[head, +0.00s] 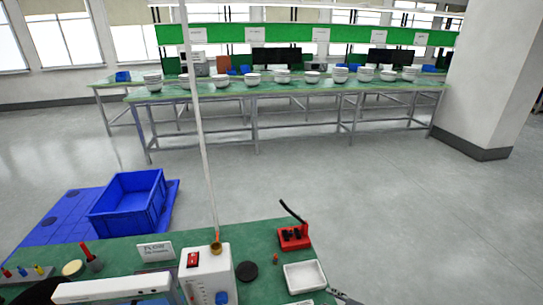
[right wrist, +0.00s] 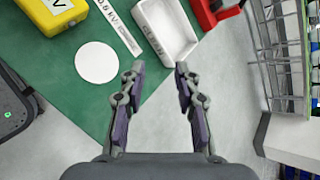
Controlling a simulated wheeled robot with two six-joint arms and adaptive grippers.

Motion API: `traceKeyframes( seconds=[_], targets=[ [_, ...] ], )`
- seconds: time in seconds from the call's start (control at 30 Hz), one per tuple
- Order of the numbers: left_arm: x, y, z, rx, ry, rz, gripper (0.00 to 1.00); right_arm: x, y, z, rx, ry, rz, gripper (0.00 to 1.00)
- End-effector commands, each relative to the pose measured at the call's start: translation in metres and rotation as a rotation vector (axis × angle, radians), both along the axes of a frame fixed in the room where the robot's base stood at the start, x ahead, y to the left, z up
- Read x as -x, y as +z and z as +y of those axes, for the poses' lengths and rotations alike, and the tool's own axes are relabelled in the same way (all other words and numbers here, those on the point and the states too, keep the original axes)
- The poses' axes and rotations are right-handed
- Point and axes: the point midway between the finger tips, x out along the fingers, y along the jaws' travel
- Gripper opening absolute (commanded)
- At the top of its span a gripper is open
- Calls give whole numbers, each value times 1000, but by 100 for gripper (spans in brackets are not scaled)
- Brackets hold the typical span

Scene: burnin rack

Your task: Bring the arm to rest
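My right gripper (right wrist: 160,68) is open and empty in the right wrist view. Its two fingertips are apart, over the edge of the green table (right wrist: 100,25) and the grey floor. In the head view only a small grey piece of the right gripper (head: 342,297) shows at the bottom edge, just right of the white tray (head: 304,277). In the right wrist view the white tray (right wrist: 166,32) lies ahead of the fingertips, apart from them. I cannot make out my left gripper in either view.
A white round disc (right wrist: 97,62) and a yellow device (right wrist: 52,12) lie left of the right gripper. A red stand (head: 294,237), a white box with a tall pole (head: 209,275) and a black disc (head: 246,271) stand on the table. A blue crate (head: 128,205) sits beyond it.

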Motion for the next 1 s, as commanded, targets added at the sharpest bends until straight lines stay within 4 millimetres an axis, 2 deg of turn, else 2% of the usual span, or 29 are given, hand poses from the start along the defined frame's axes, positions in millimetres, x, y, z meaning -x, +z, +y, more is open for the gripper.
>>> traceKeyframes(
  seconds=[0.2, 0.3, 0.5, 0.73, 0.77, 1.0],
  targets=[
    [6, -1, -1, 1, 1, 9, 40, 55, -3, -22, 652, 580, 7, 32],
    [3, -1, -1, 1, 0, 6, 40, 78, -2, -35, 877, 838, 23, 32],
    [0, 0, -3, 4, 2, -1, 40, 113, 4, -55, 1154, 1243, 57, 32],
    [-1, 0, -4, 5, 1, -2, 40, 147, 15, -74, 1338, 1640, 91, 32],
    [-1, -1, -4, 5, 1, -2, 40, 147, 8, -76, 1341, 1666, 96, 32],
    [-2, 0, -4, 4, 1, -3, 40, 133, -83, -84, 1303, 1669, 122, 32]
  ],
)
